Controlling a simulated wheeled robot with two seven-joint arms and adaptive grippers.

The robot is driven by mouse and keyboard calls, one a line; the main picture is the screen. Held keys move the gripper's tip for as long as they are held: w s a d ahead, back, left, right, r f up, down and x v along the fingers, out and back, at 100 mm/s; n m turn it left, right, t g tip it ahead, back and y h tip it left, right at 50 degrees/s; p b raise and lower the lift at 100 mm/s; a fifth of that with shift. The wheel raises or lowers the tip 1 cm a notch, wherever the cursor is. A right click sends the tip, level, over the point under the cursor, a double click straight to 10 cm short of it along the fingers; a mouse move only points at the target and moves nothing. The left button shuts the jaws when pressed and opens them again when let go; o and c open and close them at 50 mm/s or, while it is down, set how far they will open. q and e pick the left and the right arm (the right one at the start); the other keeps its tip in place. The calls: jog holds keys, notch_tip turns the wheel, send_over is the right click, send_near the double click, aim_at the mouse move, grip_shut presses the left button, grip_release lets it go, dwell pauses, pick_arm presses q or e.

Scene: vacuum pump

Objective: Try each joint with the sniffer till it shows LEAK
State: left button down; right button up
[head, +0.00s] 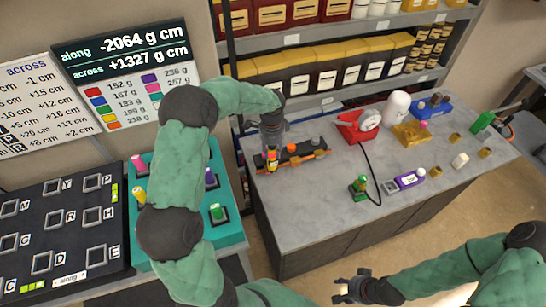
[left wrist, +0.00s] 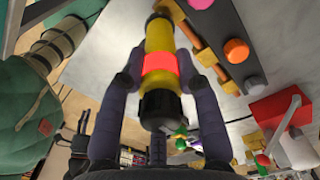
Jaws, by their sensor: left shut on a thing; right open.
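My left gripper (head: 271,146) is shut on a yellow and black tool with a glowing red band, probably the sniffer (head: 272,160). In the left wrist view the sniffer (left wrist: 160,64) lies between both fingers, its yellow end toward a dark manifold with brass pipe. I cannot tell whether the sniffer touches a joint, and no LEAK text is readable. My right gripper (head: 352,287) is open and empty, low in front of the bench.
On the grey bench (head: 310,205) stand a red device (head: 357,126) with a black cable, a green-topped piece (head: 359,186), a purple device (head: 410,180) and several brass pieces. A teal panel (head: 228,230) with coloured knobs is at left. Shelves with boxes stand behind.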

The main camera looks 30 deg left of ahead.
pick_arm(q)
notch_tip(320, 180, up, 7)
jog(key=p, duration=0.8)
jog(key=shift+f, duration=0.15)
pick_arm(e)
notch_tip(320, 180, up, 8)
jog(key=shift+r, duration=0.25)
